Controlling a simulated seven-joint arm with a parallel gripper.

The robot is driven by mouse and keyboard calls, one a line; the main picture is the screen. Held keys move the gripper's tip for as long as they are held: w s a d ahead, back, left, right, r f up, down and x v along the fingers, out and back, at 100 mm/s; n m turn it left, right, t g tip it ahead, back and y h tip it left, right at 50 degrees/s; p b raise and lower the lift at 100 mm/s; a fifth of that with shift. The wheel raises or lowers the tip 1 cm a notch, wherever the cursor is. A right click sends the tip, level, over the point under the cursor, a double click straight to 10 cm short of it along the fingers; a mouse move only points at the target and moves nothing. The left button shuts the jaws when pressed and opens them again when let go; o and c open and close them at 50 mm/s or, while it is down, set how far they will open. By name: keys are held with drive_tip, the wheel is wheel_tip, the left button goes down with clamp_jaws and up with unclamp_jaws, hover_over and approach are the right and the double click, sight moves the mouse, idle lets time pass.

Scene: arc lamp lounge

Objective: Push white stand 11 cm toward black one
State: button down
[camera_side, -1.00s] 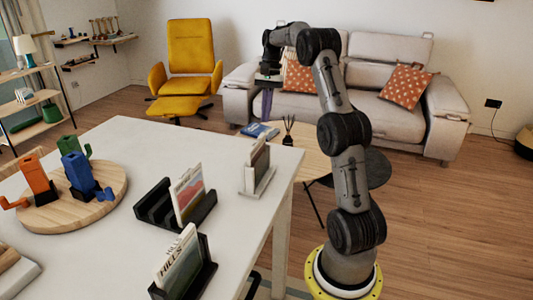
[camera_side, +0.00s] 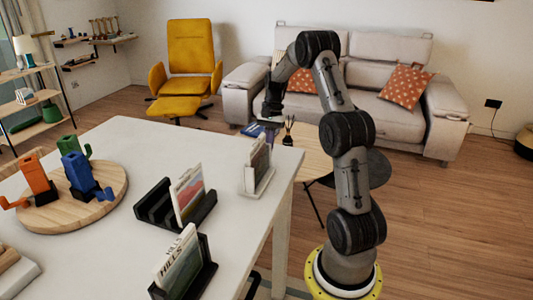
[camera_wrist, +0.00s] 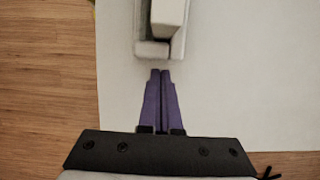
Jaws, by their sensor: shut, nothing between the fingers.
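The white stand (camera_side: 262,187) is upright near the far right corner of the white table and holds a thin upright item (camera_side: 256,160). In the wrist view the white stand (camera_wrist: 152,49) is at the top, just ahead of my fingertips, with a small gap that I cannot judge exactly. My gripper (camera_wrist: 160,72) has its purple fingers together and empty. In the side view my gripper (camera_side: 271,132) is low behind the white stand, its tips partly hidden. A black stand (camera_side: 155,208) with slots and a picture-fronted item (camera_side: 188,190) is left of and nearer than the white stand.
Another black stand (camera_side: 205,278) holding a book (camera_side: 180,262) is at the front edge. A round wooden board (camera_side: 60,212) with orange, blue and green things lies left. Bare table (camera_side: 222,188) lies between the white stand and the slotted black one.

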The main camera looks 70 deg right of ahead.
sight(258, 169)
drive_tip(key=shift+a, duration=0.6)
drive_tip(key=a, duration=1.1)
drive_tip(key=shift+a, duration=0.35)
drive_tip(key=shift+d, duration=0.1)
